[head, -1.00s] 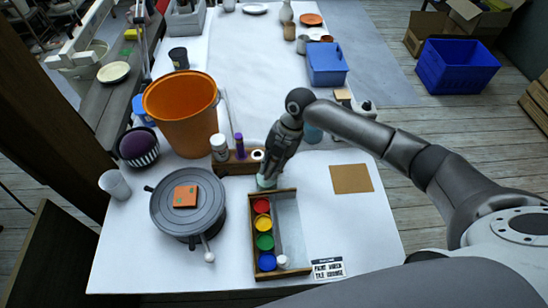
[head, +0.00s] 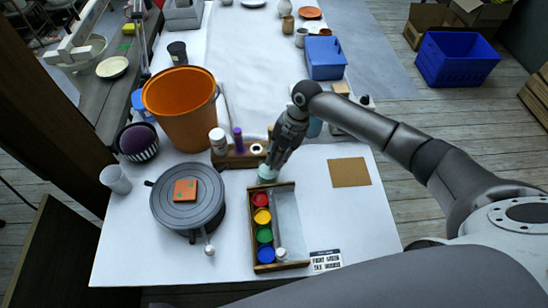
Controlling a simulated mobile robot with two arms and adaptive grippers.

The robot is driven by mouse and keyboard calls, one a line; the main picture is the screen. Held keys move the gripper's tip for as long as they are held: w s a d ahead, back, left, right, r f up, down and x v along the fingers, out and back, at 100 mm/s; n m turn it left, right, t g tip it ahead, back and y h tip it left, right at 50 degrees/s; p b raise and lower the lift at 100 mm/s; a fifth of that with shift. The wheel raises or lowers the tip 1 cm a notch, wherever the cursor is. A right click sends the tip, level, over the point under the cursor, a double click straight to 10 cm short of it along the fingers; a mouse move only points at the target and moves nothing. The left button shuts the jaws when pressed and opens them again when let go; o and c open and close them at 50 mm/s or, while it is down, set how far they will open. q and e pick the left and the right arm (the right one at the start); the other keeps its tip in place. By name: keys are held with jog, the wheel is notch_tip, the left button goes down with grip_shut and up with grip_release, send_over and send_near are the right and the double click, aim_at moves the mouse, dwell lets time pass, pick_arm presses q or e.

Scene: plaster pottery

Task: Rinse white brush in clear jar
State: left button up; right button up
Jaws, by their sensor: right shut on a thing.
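My right gripper (head: 271,166) points down at the far end of the wooden paint tray. It is shut, seemingly on the white brush, which its fingers hide, so I cannot make out the brush or its tip. A pale, see-through jar (head: 267,174) stands directly under the fingertips, just beyond the tray, and is partly covered by them. I cannot tell whether the brush reaches into the jar. My left gripper is not in view.
The paint tray (head: 287,191) holds red, yellow, green and blue paints and a small white object (head: 281,254). A wooden holder (head: 233,160), orange bucket (head: 183,110) and grey turntable (head: 188,216) stand left. A brown tile (head: 349,172) lies right, with clear table around it.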

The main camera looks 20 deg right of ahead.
jog(key=shift+w+a, duration=0.1)
jog(key=shift+a, duration=0.45)
notch_tip(320, 180, up, 7)
jog(key=p, duration=0.5)
jog(key=shift+f, duration=0.1)
dwell(0.8)
notch_tip(320, 180, up, 3)
jog(key=p, duration=0.3)
dwell(0.3)
